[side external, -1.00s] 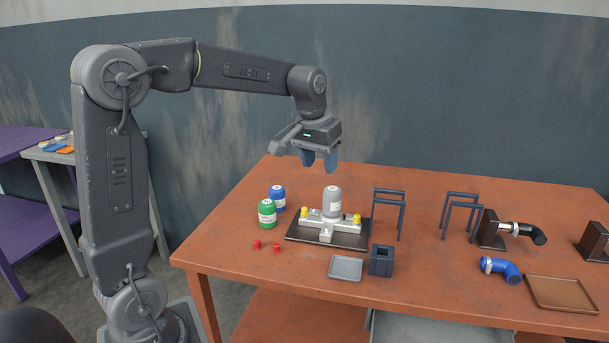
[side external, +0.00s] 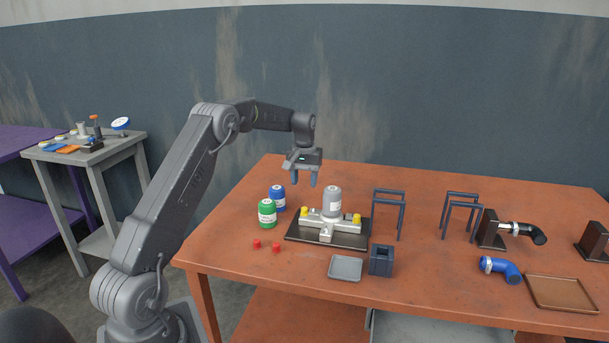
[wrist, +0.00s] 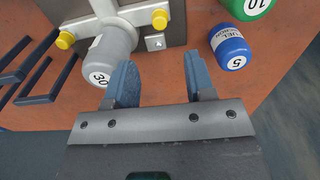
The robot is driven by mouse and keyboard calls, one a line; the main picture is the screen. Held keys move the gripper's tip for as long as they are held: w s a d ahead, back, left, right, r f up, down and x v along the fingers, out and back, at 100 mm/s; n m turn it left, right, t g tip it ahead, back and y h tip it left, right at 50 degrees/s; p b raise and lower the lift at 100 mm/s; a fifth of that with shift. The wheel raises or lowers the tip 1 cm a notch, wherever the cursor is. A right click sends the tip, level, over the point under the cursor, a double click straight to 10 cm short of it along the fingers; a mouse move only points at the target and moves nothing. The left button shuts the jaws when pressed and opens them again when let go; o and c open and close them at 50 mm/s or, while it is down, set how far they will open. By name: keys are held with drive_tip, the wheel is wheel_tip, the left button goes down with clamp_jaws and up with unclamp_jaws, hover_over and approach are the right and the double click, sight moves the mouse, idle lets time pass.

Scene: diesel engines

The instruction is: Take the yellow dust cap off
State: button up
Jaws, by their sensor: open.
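Two yellow dust caps sit on the pale grey filter head, one at each end. The left cap (side external: 304,210) and right cap (side external: 357,218) show in the side view; in the wrist view they are at the upper middle (wrist: 160,18) and upper left (wrist: 65,40). The filter head (side external: 327,229) stands on a dark plate (side external: 297,233) and carries a grey canister (side external: 332,203), labelled 30 in the wrist view (wrist: 105,62). My gripper (side external: 304,181) is open and empty, above and behind the left cap, pointing down. Its blue fingers (wrist: 160,78) have only bare table between them.
A blue canister (side external: 277,198) and a green canister (side external: 267,213) stand left of the plate. Two red caps (side external: 266,246) lie in front.

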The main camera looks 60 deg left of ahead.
sight(304, 208)
drive_tip(key=shift+f, duration=4.6)
drive_tip(key=shift+c, duration=0.4)
clamp_jaws()
